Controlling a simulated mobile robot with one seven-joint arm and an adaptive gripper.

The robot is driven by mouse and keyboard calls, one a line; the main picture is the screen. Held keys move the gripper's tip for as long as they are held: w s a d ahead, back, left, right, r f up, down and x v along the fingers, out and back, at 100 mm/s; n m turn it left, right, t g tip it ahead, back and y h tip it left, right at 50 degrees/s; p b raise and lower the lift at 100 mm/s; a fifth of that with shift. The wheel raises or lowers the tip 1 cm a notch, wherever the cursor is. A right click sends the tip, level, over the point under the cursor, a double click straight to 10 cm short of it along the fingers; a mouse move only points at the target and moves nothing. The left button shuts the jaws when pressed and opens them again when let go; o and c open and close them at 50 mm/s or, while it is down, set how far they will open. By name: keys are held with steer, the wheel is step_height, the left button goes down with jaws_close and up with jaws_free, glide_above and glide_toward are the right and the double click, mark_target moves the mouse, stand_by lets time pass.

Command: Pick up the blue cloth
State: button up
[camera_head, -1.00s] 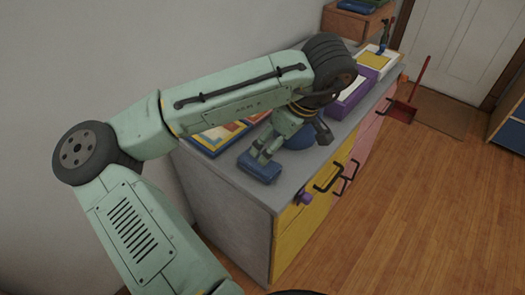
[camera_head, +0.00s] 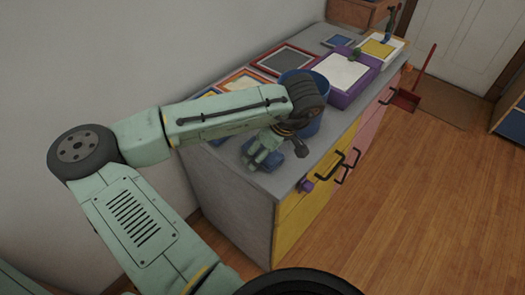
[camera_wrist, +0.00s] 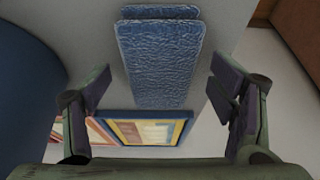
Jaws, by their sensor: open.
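The blue cloth (camera_wrist: 160,65) lies flat and folded on the grey cabinet top, with a second layer edge showing at its upper end in the wrist view. My gripper (camera_wrist: 158,95) is open, with one finger on each side of the cloth's near part and visible gaps between. The fingers do not hold it. In the head view my gripper (camera_head: 270,155) is low over the cabinet's near end and largely hides the cloth.
A blue bin (camera_head: 313,118) stands close behind my gripper; it also fills the left of the wrist view (camera_wrist: 25,85). A framed colourful picture (camera_wrist: 148,128) lies near the cloth. A purple box (camera_head: 345,75) and a white-yellow tray (camera_head: 380,48) sit farther along the cabinet (camera_head: 235,195).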

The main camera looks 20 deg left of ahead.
steer(key=shift+c, duration=0.6)
steer(key=c, duration=1.1)
steer(key=shift+r, duration=0.2)
steer(key=shift+c, duration=0.2)
